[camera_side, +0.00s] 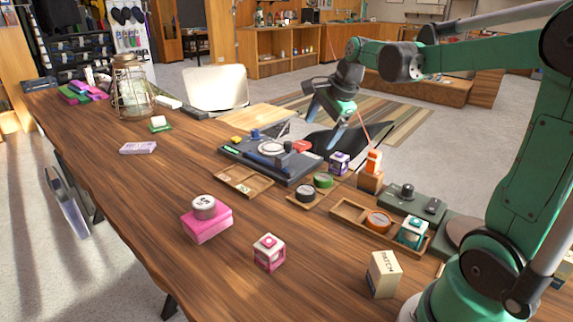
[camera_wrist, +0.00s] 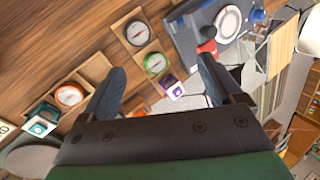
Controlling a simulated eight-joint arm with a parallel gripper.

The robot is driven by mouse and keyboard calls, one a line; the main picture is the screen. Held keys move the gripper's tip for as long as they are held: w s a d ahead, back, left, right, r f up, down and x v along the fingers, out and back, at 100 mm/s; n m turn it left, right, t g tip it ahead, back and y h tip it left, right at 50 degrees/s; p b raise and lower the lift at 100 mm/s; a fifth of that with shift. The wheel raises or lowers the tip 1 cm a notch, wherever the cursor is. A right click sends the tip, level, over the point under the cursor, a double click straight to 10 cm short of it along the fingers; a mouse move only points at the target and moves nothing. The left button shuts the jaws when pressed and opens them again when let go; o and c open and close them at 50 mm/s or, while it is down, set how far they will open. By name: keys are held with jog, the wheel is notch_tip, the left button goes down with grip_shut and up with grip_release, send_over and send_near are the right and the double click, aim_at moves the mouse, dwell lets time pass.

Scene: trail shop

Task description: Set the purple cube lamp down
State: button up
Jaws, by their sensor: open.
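My gripper (camera_side: 321,133) is open and empty, raised above the board and up and to the left of the lamp. In the wrist view my gripper's two fingers (camera_wrist: 160,67) are spread wide, with nothing held. The lamp looks apart from both fingers.
An orange item on a wooden block (camera_side: 371,172) stands close right of the lamp. A pink and white cube (camera_side: 268,252) stands in front.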

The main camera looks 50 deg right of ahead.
jog(key=s+a+f+n+t, duration=0.1)
jog(key=s+a+f+n, duration=0.1)
jog(key=a+n, duration=0.6)
jog(key=s+a+f+n+t, duration=0.1)
jog(key=s+a+n, duration=0.4)
jog(key=n, duration=0.8)
jog(key=a, duration=0.2)
jog(key=shift+s+a+f+n+y, duration=0.25)
jog(key=shift+a+f+n+y, duration=0.05)
jog(key=shift+a+f, duration=0.1)
